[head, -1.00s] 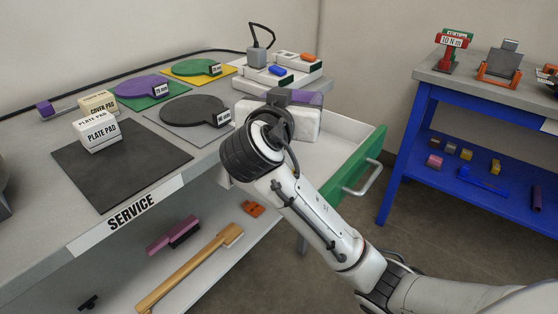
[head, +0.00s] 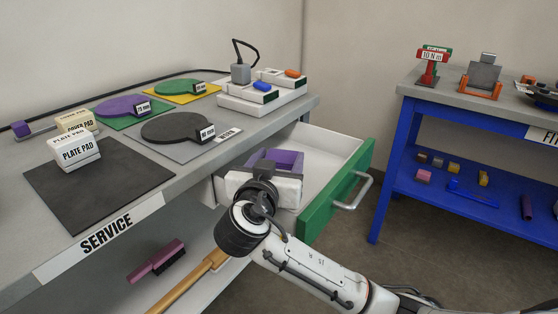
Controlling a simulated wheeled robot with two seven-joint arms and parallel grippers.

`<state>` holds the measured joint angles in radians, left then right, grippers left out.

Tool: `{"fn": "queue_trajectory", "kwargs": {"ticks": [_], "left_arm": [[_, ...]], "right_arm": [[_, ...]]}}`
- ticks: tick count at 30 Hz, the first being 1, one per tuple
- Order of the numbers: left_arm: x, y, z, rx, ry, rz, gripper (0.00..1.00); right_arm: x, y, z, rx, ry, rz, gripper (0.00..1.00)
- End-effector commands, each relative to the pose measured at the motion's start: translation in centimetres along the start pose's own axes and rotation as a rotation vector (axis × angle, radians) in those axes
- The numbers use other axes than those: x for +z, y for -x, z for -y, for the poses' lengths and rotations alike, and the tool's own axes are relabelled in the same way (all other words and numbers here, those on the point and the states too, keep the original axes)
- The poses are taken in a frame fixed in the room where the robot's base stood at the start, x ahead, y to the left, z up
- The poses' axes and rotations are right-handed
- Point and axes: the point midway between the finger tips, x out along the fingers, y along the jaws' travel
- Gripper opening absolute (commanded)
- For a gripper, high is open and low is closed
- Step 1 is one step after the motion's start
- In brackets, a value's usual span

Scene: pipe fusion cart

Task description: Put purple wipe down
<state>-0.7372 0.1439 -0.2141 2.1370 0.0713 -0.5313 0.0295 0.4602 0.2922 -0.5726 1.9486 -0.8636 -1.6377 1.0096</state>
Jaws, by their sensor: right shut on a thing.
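The purple wipe (head: 288,157) shows just beyond my right gripper (head: 275,163), partly hidden behind the gripper's white body. My right gripper is shut on it, over the open drawer (head: 325,147) with a green front. The wipe appears low, at or inside the drawer opening; I cannot tell whether it touches the drawer floor. My left gripper is out of view.
The drawer's green front (head: 338,198) and handle (head: 353,191) stick out to the right. The service bench (head: 50,240) holds a plate pad (head: 75,153), cover pad and several coloured discs. A blue bench (head: 405,150) stands at the right.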

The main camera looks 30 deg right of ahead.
Motion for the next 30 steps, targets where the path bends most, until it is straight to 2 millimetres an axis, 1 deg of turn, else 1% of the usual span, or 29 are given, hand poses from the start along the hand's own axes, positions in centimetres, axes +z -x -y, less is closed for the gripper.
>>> {"fn": "queue_trajectory", "kwargs": {"ticks": [4, 14, 19, 20, 22, 23, 30], "left_arm": [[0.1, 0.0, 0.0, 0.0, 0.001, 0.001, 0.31], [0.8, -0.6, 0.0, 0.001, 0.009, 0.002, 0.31], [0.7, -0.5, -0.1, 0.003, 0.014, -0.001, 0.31], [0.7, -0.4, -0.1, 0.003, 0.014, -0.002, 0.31], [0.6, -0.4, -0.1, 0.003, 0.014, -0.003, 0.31], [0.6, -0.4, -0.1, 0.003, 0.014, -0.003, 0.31], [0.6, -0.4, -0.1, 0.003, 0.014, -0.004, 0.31]], "right_arm": [[0.0, 0.0, 0.0, 0.0, 0.0, 0.0, 0.37], [1.2, -0.1, 0.0, 0.0, 0.004, 0.003, 0.37], [1.7, -0.2, 0.0, 0.001, 0.011, 0.009, 0.37], [1.8, -0.2, 0.0, 0.001, 0.013, 0.011, 0.63], [1.9, -0.2, 0.0, 0.001, 0.015, 0.013, 0.75], [1.9, -0.2, 0.0, 0.001, 0.016, 0.013, 0.77], [1.9, -0.1, 0.1, 0.001, 0.019, 0.014, 0.77]]}}
